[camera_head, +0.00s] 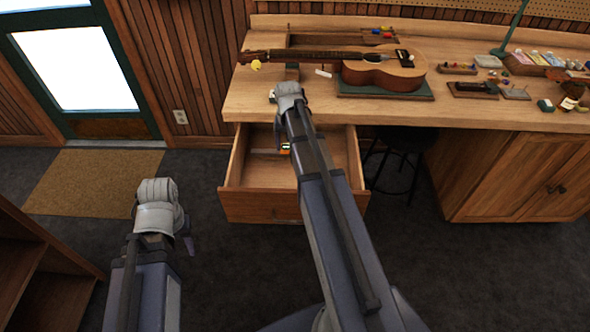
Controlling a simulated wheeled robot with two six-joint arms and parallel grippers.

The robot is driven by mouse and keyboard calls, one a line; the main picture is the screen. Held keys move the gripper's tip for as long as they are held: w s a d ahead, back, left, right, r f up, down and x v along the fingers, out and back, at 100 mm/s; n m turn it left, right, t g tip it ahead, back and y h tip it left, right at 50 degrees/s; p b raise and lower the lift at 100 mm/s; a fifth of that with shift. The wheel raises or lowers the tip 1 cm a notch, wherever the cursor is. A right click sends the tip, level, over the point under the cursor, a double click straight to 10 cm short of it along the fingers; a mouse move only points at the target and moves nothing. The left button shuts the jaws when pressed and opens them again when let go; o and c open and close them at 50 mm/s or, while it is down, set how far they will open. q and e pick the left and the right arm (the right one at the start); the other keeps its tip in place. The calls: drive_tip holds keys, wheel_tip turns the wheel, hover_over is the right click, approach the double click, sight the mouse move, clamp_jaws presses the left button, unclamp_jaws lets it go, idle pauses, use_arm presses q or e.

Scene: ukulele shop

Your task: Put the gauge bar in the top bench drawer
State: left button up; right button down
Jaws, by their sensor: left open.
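The top bench drawer (262,206) is pulled open below the bench's left part. A small orange and dark item (285,147) shows inside it, partly behind my right arm. A small white bar-like piece (323,73) lies on the bench left of the ukulele's body; I cannot tell whether it is the gauge bar. My left gripper (188,238) is open, low at the left over the floor, apart from the drawer and mostly hidden by its wrist. My right arm reaches over the drawer. Its gripper (278,136) points down there, largely hidden, and I cannot tell what it holds.
A ukulele (380,72) lies on a green mat (372,93) on the bench (455,112). Small tools and boxes crowd the bench's right side. A black stool (402,145) stands under it. A wooden shelf unit (40,262) is at lower left. Floor between is clear.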

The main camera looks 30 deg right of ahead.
drive_tip(key=f, duration=0.1)
drive_tip(key=s+f+b, duration=0.1)
drive_tip(key=f, duration=0.1)
drive_tip(key=s+f+b, duration=0.1)
drive_tip(key=shift+d+f, duration=0.2)
drive_tip(key=shift+d, duration=0.15)
drive_tip(key=shift+s+d, duration=0.1)
use_arm(q)
wheel_tip(320, 180, down, 4)
drive_tip(key=shift+f, duration=0.15)
drive_tip(key=shift+f+b, duration=0.2)
drive_tip(key=shift+b, duration=0.15)
use_arm(e)
drive_tip(key=shift+f, duration=0.15)
wheel_tip(320, 180, down, 12)
drive_tip(key=b, duration=1.2)
drive_tip(key=shift+f, duration=0.15)
use_arm(q)
wheel_tip(320, 180, down, 12)
drive_tip(key=shift+f, duration=0.15)
